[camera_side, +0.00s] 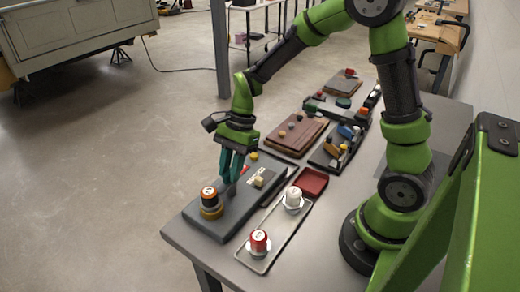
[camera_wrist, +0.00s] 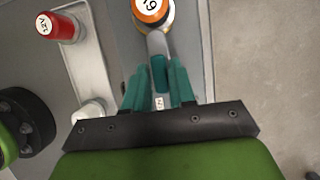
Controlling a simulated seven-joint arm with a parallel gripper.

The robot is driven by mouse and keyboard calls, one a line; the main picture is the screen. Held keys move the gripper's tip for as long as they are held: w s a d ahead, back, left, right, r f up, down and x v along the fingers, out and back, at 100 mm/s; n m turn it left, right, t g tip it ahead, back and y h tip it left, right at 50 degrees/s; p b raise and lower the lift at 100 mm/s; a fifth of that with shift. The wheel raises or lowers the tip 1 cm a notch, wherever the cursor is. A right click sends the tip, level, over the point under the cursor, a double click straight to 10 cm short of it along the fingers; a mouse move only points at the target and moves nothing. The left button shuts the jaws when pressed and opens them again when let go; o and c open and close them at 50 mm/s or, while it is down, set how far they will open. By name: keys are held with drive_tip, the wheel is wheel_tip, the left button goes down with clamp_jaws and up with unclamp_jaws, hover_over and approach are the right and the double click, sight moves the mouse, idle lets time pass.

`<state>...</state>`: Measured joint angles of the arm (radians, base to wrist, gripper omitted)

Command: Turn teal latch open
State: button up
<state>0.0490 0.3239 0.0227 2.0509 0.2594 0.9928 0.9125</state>
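My gripper (camera_side: 231,178) has teal fingers and points down over the dark grey box at the front left of the table. In the wrist view my gripper (camera_wrist: 158,85) has its fingers apart, with a short teal piece (camera_wrist: 159,73), seemingly the latch's handle, between them. A narrow gap shows beside it, so I see no firm hold. A grey lever (camera_wrist: 157,45) runs from this piece to the base of an orange knob with a white numbered top (camera_wrist: 150,10). The orange and black knob (camera_side: 209,197) stands upright on the box in the side view. The fingers hide the latch there.
A grey tray (camera_side: 270,246) beside the box holds a red-capped piece (camera_side: 259,241) and a white-capped piece (camera_side: 293,197). A dark red tray (camera_side: 311,182) and a wooden board (camera_side: 296,133) lie farther back. Bare floor lies left of the table.

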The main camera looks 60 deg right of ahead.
clamp_jaws()
drive_tip(key=shift+n, duration=0.4)
drive_tip(key=n+g, duration=0.1)
drive_tip(key=n, duration=0.2)
drive_tip(key=shift+w+f, duration=0.1)
drive_tip(key=shift+w, duration=0.05)
drive_tip(key=n+g+h, duration=0.1)
drive_tip(key=n+g, duration=0.1)
drive_tip(key=n, duration=0.2)
drive_tip(key=shift+w, duration=0.1)
drive_tip(key=n+h, duration=0.1)
drive_tip(key=n, duration=0.2)
drive_tip(key=n+g, duration=0.1)
drive_tip(key=n, duration=0.1)
drive_tip(key=shift+a+n+h, duration=0.15)
drive_tip(key=shift+n+h, duration=0.25)
drive_tip(key=n, duration=0.2)
drive_tip(key=n+h, duration=0.1)
drive_tip(key=n, duration=0.1)
drive_tip(key=shift+a+g+h, duration=0.1)
drive_tip(key=shift+g+h, duration=0.2)
drive_tip(key=shift+n, duration=0.3)
drive_tip(key=shift+o, duration=2)
unclamp_jaws()
